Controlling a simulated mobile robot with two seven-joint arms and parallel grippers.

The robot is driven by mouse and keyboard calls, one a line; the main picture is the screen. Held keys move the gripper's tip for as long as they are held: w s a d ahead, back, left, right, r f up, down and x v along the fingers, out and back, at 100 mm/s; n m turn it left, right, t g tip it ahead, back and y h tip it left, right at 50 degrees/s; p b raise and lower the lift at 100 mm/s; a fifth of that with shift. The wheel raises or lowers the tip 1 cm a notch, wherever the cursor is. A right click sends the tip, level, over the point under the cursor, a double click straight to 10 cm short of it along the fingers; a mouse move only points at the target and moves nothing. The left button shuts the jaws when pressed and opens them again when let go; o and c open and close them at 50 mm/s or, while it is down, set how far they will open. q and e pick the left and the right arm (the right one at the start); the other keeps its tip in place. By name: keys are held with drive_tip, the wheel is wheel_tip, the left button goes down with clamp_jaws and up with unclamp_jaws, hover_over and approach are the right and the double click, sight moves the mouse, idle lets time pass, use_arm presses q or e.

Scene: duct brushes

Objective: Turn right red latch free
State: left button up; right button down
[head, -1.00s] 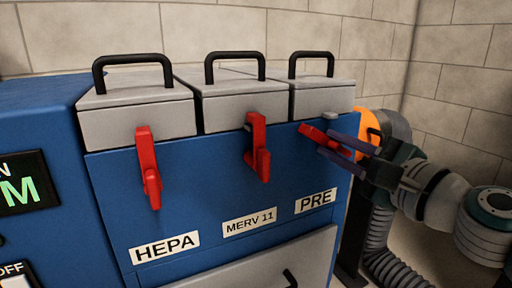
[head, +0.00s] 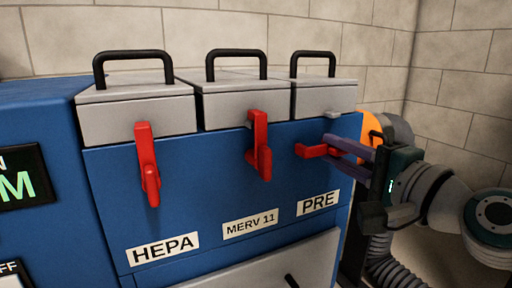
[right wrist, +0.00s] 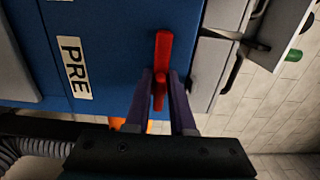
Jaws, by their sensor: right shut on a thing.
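The right red latch (head: 311,151) is on the blue cabinet front above the PRE label, below the right grey lid. It lies about level in the head view, clear of the lid's small grey catch (head: 331,139). My right gripper (head: 332,148) is shut on this latch, coming in from the right. In the right wrist view the latch (right wrist: 163,55) stands between the two fingers (right wrist: 160,92). The middle red latch (head: 258,135) and the left red latch (head: 146,155) hang upright, reaching up over their lids' front edges. My left gripper is not in view.
The blue cabinet (head: 215,190) carries three grey lids with black handles, such as the right handle (head: 313,55). An orange round part (head: 369,127) and a ribbed grey hose (head: 385,262) are at the right side. A block wall stands behind.

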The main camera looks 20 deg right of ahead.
idle(0.3)
drive_tip(key=c, duration=0.9)
unclamp_jaws()
drive_tip(key=s, duration=1)
drive_tip(key=shift+d, duration=0.4)
